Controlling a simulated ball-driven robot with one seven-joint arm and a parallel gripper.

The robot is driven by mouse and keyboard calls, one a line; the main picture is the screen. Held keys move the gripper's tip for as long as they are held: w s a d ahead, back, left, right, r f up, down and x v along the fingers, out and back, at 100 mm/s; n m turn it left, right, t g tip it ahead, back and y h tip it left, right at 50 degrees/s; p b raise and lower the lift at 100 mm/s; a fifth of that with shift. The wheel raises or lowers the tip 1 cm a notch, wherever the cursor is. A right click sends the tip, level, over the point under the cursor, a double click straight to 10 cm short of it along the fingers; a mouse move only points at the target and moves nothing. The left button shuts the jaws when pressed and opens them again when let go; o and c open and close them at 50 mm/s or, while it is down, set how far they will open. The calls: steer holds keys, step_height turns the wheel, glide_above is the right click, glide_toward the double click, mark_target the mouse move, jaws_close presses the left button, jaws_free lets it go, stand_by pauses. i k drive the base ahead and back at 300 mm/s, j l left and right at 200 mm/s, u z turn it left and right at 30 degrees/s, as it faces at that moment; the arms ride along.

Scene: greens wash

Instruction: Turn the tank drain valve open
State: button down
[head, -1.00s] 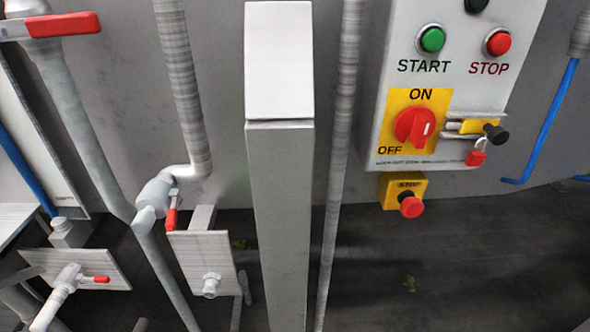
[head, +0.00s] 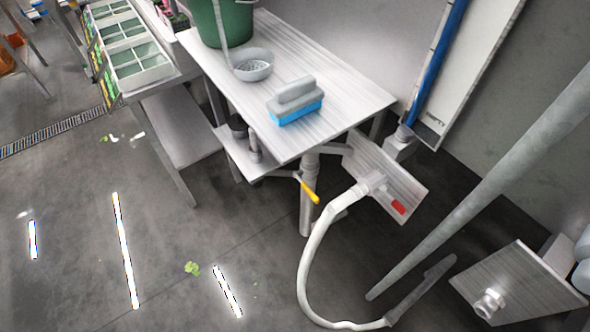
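Two valve handles show in the head view. A yellow lever (head: 309,191) sits on a grey vertical pipe (head: 307,215) under the metal table and points down to the right. A short red handle (head: 398,207) is on a tap (head: 372,184) mounted on a metal plate right of the table, with a pale hose (head: 305,262) hanging from it in a loop. No label shows, so I cannot tell by marking which is the tank drain valve. My gripper is not in view.
The metal table (head: 350,90) holds a green bucket (head: 230,22), a strainer (head: 252,68) and a blue-and-grey brush (head: 295,102). A slanting grey pipe (head: 480,195) and a plate with a fitting (head: 515,285) stand at right. Floor at lower left is mostly clear, with leaf scraps (head: 192,268).

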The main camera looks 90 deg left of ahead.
mark_target(304, 186)
steer(key=j+u, duration=0.1)
steer(key=u, duration=0.3)
steer(key=j+u, duration=0.15)
steer(key=u, duration=0.3)
steer(key=j+u, duration=0.15)
steer(key=u, duration=0.25)
steer(key=j+u, duration=0.1)
steer(key=u, duration=0.35)
steer(key=j, duration=0.95)
